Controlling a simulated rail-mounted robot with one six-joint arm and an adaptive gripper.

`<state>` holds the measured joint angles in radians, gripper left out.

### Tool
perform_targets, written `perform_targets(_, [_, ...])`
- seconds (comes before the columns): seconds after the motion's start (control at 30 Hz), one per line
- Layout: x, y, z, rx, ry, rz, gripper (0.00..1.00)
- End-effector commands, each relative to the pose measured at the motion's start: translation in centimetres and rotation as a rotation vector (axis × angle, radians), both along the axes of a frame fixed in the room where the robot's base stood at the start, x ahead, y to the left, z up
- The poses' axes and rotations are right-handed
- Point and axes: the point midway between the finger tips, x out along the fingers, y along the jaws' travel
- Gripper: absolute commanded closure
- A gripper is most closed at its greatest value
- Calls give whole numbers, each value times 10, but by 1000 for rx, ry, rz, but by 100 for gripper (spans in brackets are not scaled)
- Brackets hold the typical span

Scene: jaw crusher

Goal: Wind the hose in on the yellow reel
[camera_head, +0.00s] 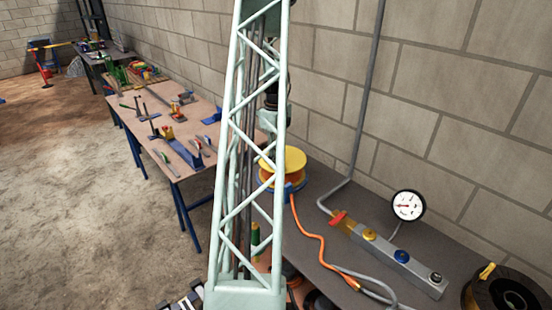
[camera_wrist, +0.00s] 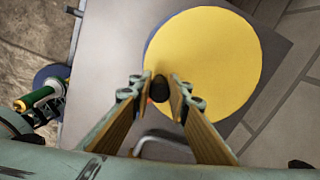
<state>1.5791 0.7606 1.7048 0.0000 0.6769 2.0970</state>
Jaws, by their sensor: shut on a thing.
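The yellow reel (camera_head: 285,159) stands on the dark bench by the wall, with orange hose wound under its yellow top disc. The disc fills much of the wrist view (camera_wrist: 215,60). The orange hose (camera_head: 322,248) runs from the reel across the bench towards the front. My gripper (camera_wrist: 160,85) is shut on a small dark crank knob (camera_wrist: 159,92) near the disc's left edge. In the head view my own pale green lattice hides part of the reel, and the fingertips cannot be made out.
A grey manifold (camera_head: 400,261) with coloured knobs and a round gauge (camera_head: 408,205) sit right of the reel. A dark coil (camera_head: 507,290) lies at the front right. A wooden-topped table (camera_head: 150,92) with tools stands to the left. The block wall runs close behind the bench.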

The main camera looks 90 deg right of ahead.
Motion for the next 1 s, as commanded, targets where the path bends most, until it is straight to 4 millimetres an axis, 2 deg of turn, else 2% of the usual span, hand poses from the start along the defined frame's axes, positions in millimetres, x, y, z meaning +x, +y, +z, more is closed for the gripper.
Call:
perform_targets(0.17, [1, -1, 1, -3, -1, 2, 100])
perform_targets(0.2, [1, -1, 1, -3, -1, 2, 82])
perform_targets(0.33, [1, -1, 0, -1, 0, 1, 71])
perform_targets(0.77, [0, -1, 3, -1, 0, 1, 71])
perform_targets(1.0, [0, -1, 19, -2, 0, 1, 71])
